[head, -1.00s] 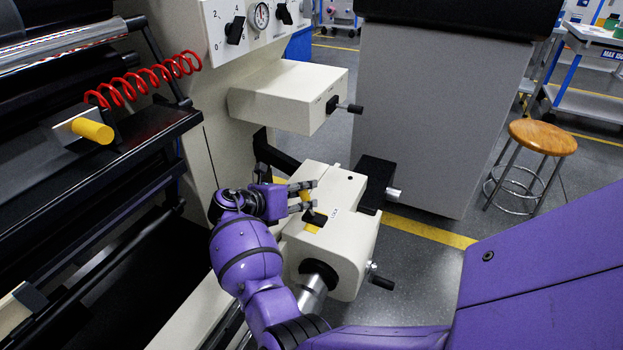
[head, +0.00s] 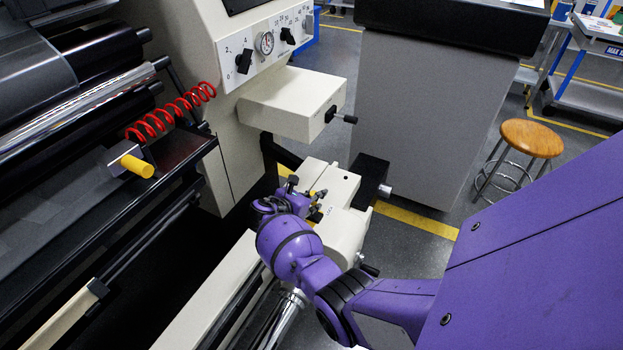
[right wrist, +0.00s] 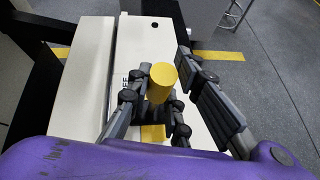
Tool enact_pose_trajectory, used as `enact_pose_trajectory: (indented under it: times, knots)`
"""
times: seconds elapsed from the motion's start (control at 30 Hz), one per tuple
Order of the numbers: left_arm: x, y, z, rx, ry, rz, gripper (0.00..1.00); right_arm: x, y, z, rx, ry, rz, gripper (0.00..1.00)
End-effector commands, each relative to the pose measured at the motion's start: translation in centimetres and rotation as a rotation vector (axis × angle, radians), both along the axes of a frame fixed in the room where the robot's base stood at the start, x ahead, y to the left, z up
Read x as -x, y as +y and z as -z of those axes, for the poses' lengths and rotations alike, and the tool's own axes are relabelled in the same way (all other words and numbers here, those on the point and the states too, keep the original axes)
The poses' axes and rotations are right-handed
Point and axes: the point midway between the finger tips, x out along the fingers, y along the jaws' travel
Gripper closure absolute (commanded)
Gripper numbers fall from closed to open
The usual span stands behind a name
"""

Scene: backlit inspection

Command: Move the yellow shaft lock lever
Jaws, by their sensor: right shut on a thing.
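The yellow shaft lock lever (right wrist: 161,80) shows in the right wrist view as a yellow cylindrical handle above a cream housing (right wrist: 94,60). A yellow patch (right wrist: 153,132) lies at its black base. My right gripper (right wrist: 168,88) has its dark fingers on both sides of the handle and is shut on it. In the head view my right gripper (head: 309,198) is over the top of the cream housing (head: 345,186), and my purple wrist hides much of the lever. Only small yellow bits show there. My left gripper is not in view.
A cream box with a black knob (head: 292,103) overhangs behind the housing. A black block with a metal stub (head: 370,178) sits at its right. Rollers, a red coiled hose (head: 172,110) and a yellow cylinder (head: 137,166) are at left. A stool (head: 531,140) stands at right.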

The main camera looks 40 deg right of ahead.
Motion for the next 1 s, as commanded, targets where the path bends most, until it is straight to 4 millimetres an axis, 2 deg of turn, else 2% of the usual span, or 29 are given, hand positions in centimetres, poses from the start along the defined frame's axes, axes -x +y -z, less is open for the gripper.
enact_pose_trajectory:
  times: [0.03,0.3,0.6,1.0]
  knots:
    - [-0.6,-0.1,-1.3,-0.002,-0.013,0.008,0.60,0.1,0.0,-0.8,-0.017,-0.049,-0.006,1.00]
    - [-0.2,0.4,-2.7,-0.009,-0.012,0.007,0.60,1.9,-0.7,-0.1,-0.104,-0.254,-0.006,1.00]
    - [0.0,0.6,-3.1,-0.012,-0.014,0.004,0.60,2.9,-1.1,0.6,-0.164,-0.399,-0.006,1.00]
    - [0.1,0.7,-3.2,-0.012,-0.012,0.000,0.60,3.2,-1.2,0.8,-0.187,-0.454,-0.007,1.00]
